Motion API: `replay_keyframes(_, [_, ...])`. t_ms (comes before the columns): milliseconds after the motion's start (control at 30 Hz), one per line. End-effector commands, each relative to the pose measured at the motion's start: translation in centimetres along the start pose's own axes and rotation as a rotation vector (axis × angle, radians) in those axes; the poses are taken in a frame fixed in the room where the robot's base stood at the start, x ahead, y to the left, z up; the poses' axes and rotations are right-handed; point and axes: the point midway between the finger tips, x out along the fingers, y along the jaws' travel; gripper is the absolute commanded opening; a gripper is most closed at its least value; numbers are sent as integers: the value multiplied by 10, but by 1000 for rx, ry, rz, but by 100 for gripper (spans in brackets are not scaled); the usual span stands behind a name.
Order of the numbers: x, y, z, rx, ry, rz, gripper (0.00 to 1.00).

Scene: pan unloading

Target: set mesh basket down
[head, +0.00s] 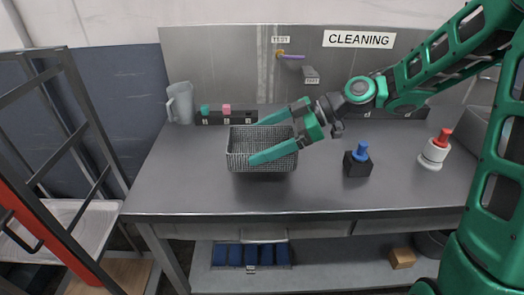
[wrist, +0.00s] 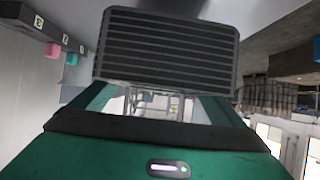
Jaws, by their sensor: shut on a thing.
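The mesh basket (head: 240,160) is a grey wire box with an open top. In the head view it is over the middle-left of the steel table (head: 320,195). My gripper (head: 262,138) reaches it from the right, with one green finger across its front and the other behind it. My gripper is shut on the basket. In the wrist view the basket's dark ribbed side (wrist: 165,50) fills the upper middle between my fingers. The basket looks level. I cannot tell whether its bottom touches the table.
A clear jug (head: 181,103) and a holder with a green and a pink block (head: 227,108) stand behind. To the right are a black block with a blue knob (head: 360,151) and a white cylinder with a red top (head: 436,150). A rack (head: 75,130) stands left. The table's front is clear.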

Motion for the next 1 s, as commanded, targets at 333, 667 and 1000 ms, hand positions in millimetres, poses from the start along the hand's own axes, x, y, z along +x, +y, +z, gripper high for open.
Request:
replay_keyframes(333, [10, 14, 22, 4, 1, 0, 68])
replay_keyframes(667, [22, 14, 44, 1, 0, 2, 68])
replay_keyframes(1000, [22, 14, 46, 1, 0, 3, 100])
